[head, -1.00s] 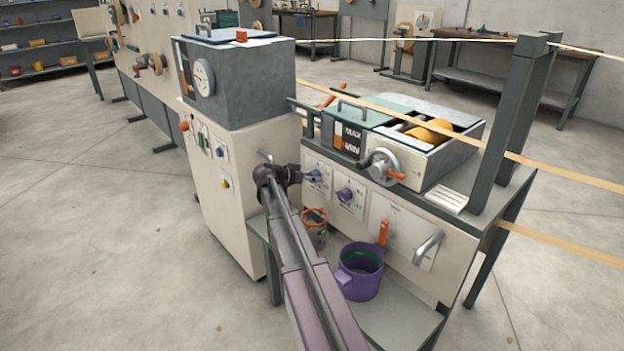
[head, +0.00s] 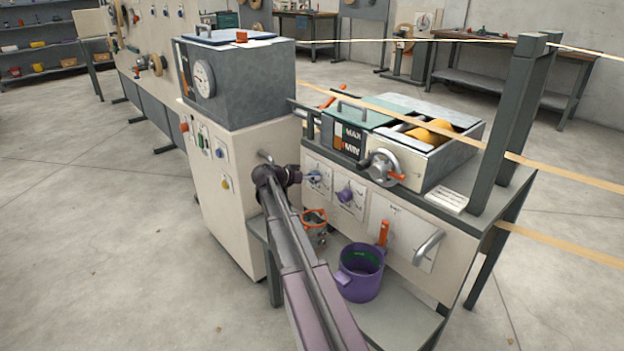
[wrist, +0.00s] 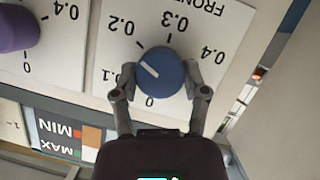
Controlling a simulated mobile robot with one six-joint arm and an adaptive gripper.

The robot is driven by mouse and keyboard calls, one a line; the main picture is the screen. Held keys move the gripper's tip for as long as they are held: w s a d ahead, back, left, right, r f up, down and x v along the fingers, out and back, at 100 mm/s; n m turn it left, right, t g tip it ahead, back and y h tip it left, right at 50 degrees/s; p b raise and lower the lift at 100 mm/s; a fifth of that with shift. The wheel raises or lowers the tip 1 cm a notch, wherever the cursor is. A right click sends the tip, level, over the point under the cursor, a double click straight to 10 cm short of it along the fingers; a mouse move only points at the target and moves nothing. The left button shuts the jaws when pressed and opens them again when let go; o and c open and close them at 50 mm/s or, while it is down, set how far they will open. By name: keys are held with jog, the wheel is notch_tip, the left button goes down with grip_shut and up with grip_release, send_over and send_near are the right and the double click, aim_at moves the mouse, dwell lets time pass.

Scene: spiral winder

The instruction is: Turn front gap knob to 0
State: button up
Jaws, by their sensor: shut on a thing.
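The blue front gap knob (wrist: 160,73) sits on a white dial plate (wrist: 185,38) whose numbers run from 0 to 0.4, upside down in the wrist view. My gripper (wrist: 158,84) is shut on the knob, one finger on each side. In the head view the blue knob (head: 315,177) shows small beside my dark gripper (head: 296,176), and its pointer is too small to read there.
A purple knob (wrist: 16,28) on its own dial stands beside the plate; it also shows in the head view (head: 345,195). A purple bucket (head: 361,272) and a wire basket (head: 314,229) stand below. A handwheel (head: 384,168) is above right.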

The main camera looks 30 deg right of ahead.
jog(key=n, duration=0.1)
jog(key=n+g+b, duration=0.1)
jog(key=n+g+h+b, duration=0.1)
jog(key=n, duration=0.1)
jog(key=shift+w+f, duration=0.1)
jog(key=shift+f, duration=0.15)
jog(key=n+g+h+b, duration=0.1)
jog(key=n+b, duration=0.1)
jog(key=n+g+b, duration=0.1)
jog(key=n+b, duration=0.1)
jog(key=n, duration=0.1)
jog(key=shift+f+h, duration=0.15)
jog(key=shift+h, duration=0.25)
jog(key=n+h+b, duration=0.1)
jog(key=n+b, duration=0.1)
jog(key=n, duration=0.2)
jog(key=n+h+b, duration=0.2)
jog(key=n, duration=0.1)
jog(key=n+t+h+b, duration=0.1)
jog(key=n+b, duration=0.1)
jog(key=n, duration=0.2)
jog(key=shift+n, duration=0.3)
jog(key=o, duration=1.1)
jog(key=shift+o, duration=0.2)
